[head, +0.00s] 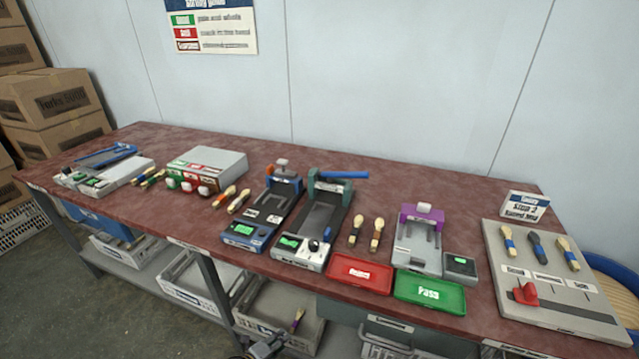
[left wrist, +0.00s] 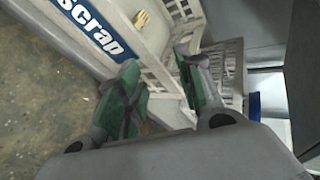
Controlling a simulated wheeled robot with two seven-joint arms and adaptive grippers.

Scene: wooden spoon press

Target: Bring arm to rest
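My left gripper (head: 265,346) shows at the bottom edge of the head view, low in front of the table and beside a white bin under it. In the left wrist view its two green-padded fingers (left wrist: 160,84) stand apart with nothing between them, so it is open and empty. Beyond the fingers is a white crate with a blue "scrap" label (left wrist: 88,22), with a small wooden piece (left wrist: 141,18) by it. My right gripper is not in view.
The red-brown table (head: 120,210) carries press devices (head: 313,215), several wooden spoons, a red tray (head: 360,273), a green "Pass" tray (head: 430,291) and a grey board (head: 545,300). White bins (head: 190,283) stand on the shelf below. Boxes (head: 52,105) are stacked at left.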

